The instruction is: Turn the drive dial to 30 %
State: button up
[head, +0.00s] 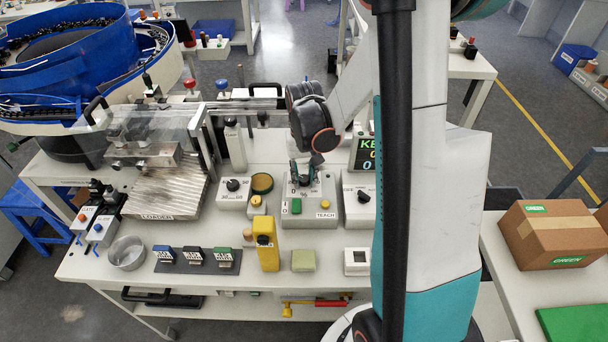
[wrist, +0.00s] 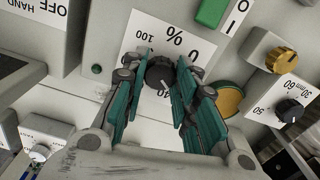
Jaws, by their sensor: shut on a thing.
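The drive dial (wrist: 160,73) is a black round knob on a white card with a % scale in the wrist view. The numbers 100 and 0 show on the card (wrist: 139,40), and what looks like 40 shows beside the knob. I cannot read the dial's setting surely. My gripper (wrist: 161,76) is shut on the dial, with a teal finger on each side of it. In the head view my gripper (head: 301,172) points down at the grey control box (head: 322,190) marked TEACH. There the dial is hidden behind the fingers.
A green button (head: 296,206) and a yellow knob (head: 312,203) sit close in front of the fingers. Boxes with black knobs stand left (head: 233,185) and right (head: 363,196). A yellow block (head: 267,252) stands in front. A clear guard (head: 150,118) rises at the left.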

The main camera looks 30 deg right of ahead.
aim_at(304, 178)
jog(key=o, duration=1.1)
notch_tip(304, 178, up, 12)
dwell(0.5)
